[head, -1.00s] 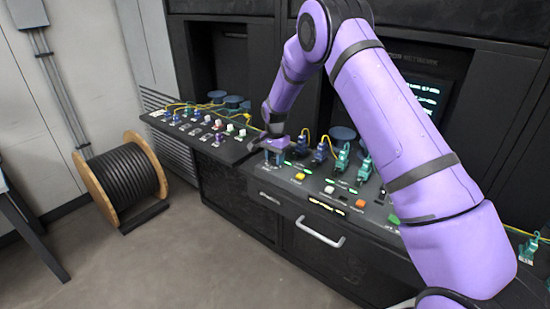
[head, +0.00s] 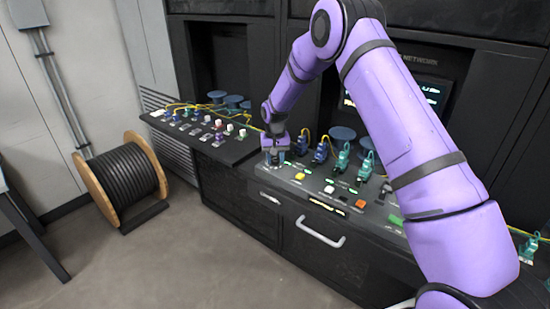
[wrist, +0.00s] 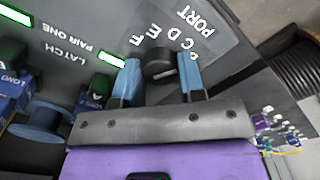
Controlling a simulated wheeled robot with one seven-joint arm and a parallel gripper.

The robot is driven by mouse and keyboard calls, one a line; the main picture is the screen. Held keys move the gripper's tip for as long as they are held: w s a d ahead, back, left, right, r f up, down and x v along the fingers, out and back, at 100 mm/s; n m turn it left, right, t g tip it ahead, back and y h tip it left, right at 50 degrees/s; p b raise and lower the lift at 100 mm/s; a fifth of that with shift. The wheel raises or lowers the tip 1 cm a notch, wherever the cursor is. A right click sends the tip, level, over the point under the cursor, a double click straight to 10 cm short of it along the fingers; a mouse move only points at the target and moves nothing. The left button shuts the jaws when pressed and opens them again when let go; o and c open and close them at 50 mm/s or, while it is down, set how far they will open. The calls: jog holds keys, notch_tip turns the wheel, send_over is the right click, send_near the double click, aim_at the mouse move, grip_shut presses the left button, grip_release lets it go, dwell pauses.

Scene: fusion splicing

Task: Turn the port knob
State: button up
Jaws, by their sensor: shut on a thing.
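The port knob (wrist: 160,65) is a round black dial with a pale pointer line, set on the grey panel beside the printed word PORT and a row of letters. My gripper (wrist: 160,78) has its two blue fingers on either side of the knob, shut on it. In the head view my gripper (head: 275,158) is at the left end of the main console, pointing down. It hides the knob there.
Blue and teal plugs (head: 321,152) with yellow cables stand right of my gripper. Yellow, white and orange buttons (head: 361,204) line the console front. A side shelf (head: 228,148) with small connectors is to the left. A cable reel (head: 122,180) stands on the floor.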

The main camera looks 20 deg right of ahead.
aim_at(275, 158)
jog(key=n, duration=0.4)
jog(key=shift+n, duration=2.1)
jog(key=o, duration=0.9)
jog(key=shift+r, duration=0.1)
notch_tip(275, 158, up, 11)
jog(key=shift+f, duration=0.15)
